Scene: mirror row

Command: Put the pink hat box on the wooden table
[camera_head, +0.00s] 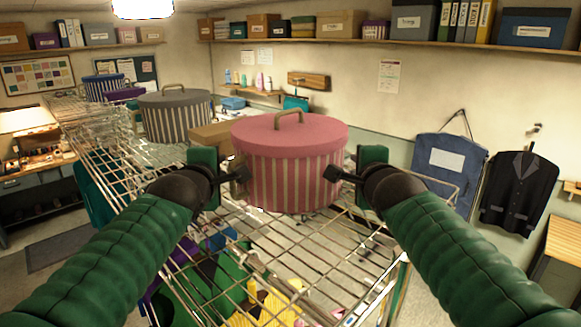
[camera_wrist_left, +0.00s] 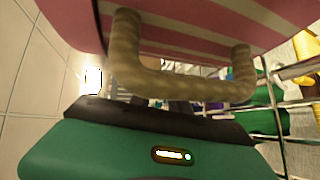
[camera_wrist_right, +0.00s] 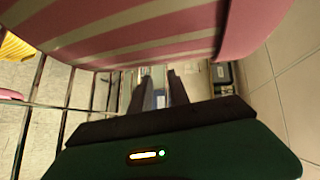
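The pink hat box (camera_head: 290,170) has a striped side, a pink lid and a tan handle on top. It stands upright between my grippers at the wire rack; I cannot tell whether it rests on the wires. My left gripper (camera_head: 242,174) is at its left side. In the left wrist view a tan side handle (camera_wrist_left: 180,86) of the box crosses in front of the fingers, hiding their gap. My right gripper (camera_head: 332,173) is at its right side; in the right wrist view its fingers (camera_wrist_right: 158,92) stand apart with nothing visible between them. A wooden tabletop (camera_head: 564,250) shows at the right edge.
The wire rack (camera_head: 130,165) runs back to the left, bearing a grey striped hat box (camera_head: 176,118) and a blue one (camera_head: 103,88). A tan box (camera_head: 210,135) is behind the pink one. A blue garment bag (camera_head: 449,170) and dark jacket (camera_head: 520,190) hang at right.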

